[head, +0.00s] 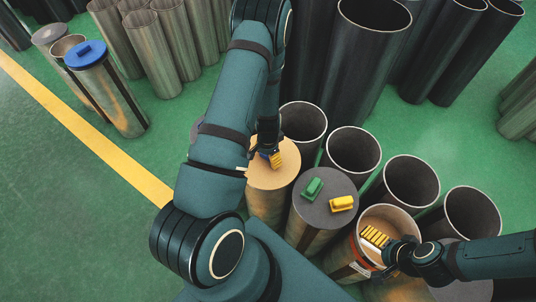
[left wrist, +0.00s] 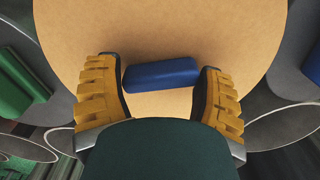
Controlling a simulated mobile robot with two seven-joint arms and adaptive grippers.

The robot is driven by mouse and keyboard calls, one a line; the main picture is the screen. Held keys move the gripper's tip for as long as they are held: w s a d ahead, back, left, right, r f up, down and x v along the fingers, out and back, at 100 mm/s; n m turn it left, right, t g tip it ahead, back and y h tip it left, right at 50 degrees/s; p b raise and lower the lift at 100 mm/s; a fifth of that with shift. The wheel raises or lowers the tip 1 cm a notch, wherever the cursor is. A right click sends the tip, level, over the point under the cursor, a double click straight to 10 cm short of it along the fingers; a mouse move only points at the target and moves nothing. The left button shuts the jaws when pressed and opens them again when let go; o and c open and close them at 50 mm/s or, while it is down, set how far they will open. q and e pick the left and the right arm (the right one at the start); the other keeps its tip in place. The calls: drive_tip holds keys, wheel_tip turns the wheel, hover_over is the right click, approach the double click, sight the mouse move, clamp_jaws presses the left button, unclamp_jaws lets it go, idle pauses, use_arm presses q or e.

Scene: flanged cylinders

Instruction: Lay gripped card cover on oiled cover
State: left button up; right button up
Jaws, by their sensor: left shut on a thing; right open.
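The card cover (head: 268,178) is a tan round disc with a blue bar handle. In the left wrist view the tan disc (left wrist: 160,35) fills most of the picture, with the blue handle (left wrist: 161,74) between the yellow fingers. My left gripper (head: 272,158) is shut on this handle (left wrist: 160,88). The disc is at the top of a brassy cylinder; I cannot tell whether it touches the rim. My right gripper (head: 375,237) is open over an open cylinder (head: 402,219).
Several open dark cylinders (head: 352,150) stand close behind and right of the covers. A blue-topped cylinder (head: 86,54) stands at the far left. Tall dark tubes (head: 372,15) stand behind. Green floor with a yellow line (head: 85,130) is clear at left.

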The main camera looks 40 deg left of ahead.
use_arm(q)
drive_tip(key=shift+f+b, duration=0.55)
drive_tip(key=shift+f, duration=0.1)
idle(0.6)
drive_tip(key=o, duration=1.1)
drive_tip(key=shift+o, duration=0.2)
wheel_tip(320, 180, up, 12)
drive_tip(key=s+d+f+n+h, duration=0.1)
drive_tip(key=s+d, duration=0.1)
drive_tip(key=d, duration=0.6)
drive_tip(key=s+d+f+n+t+h, duration=0.1)
drive_tip(key=s+d, duration=0.1)
drive_tip(key=d, duration=0.6)
drive_tip(key=s+d+f+n+h, duration=0.1)
drive_tip(key=s+d+n, duration=0.1)
drive_tip(key=d, duration=0.6)
drive_tip(key=shift+s+d+f+t+h, duration=0.25)
drive_tip(key=shift+d+f+t+h, duration=0.05)
drive_tip(key=shift+d+f+h, duration=0.1)
